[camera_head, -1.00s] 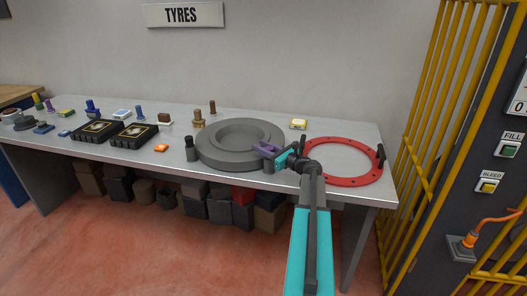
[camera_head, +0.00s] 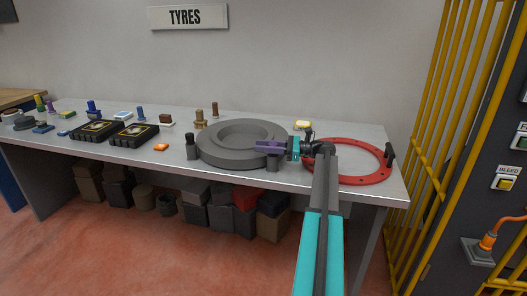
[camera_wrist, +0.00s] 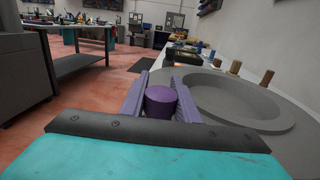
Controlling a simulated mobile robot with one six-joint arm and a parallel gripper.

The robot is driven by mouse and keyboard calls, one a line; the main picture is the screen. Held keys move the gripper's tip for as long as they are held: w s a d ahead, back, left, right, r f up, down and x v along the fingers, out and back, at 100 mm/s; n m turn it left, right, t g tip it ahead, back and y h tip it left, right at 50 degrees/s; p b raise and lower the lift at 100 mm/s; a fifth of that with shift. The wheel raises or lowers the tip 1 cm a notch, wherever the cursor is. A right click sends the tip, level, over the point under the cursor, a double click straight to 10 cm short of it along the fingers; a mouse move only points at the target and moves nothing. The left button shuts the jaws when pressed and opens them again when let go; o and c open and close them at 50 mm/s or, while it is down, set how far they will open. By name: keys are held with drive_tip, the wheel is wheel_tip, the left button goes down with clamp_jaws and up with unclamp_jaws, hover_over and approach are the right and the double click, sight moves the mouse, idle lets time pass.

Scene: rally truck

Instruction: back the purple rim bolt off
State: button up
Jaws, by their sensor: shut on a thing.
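The purple rim bolt (camera_wrist: 160,103) shows in the wrist view as a short upright cylinder between my gripper's two purple fingers. My gripper (camera_head: 261,147) is shut on it, with a finger on each side. In the head view the fingers point left over the front right edge of the grey wheel (camera_head: 215,145) and hide the bolt. The wheel lies flat on the bench and fills the right of the wrist view (camera_wrist: 215,105). A small dark grey block (camera_head: 273,163) shows just below the fingers. The bolt's lower end is hidden.
A red ring (camera_head: 350,180) lies on the bench (camera_head: 225,180) under my wrist. A dark cylinder (camera_head: 192,150) stands left of the wheel. Brown posts (camera_head: 200,119) and a yellow-topped block (camera_head: 303,125) stand behind. A yellow cage (camera_head: 436,130) rises at right.

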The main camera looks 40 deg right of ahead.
drive_tip(key=shift+y, duration=0.3)
drive_tip(key=o, duration=1)
drive_tip(key=shift+o, duration=0.2)
drive_tip(key=shift+s+d, duration=0.1)
drive_tip(key=b+v, duration=0.1)
drive_tip(key=v, duration=1.2)
drive_tip(key=shift+s+d, duration=0.15)
drive_tip(key=shift+d, duration=0.05)
drive_tip(key=shift+r, duration=0.15)
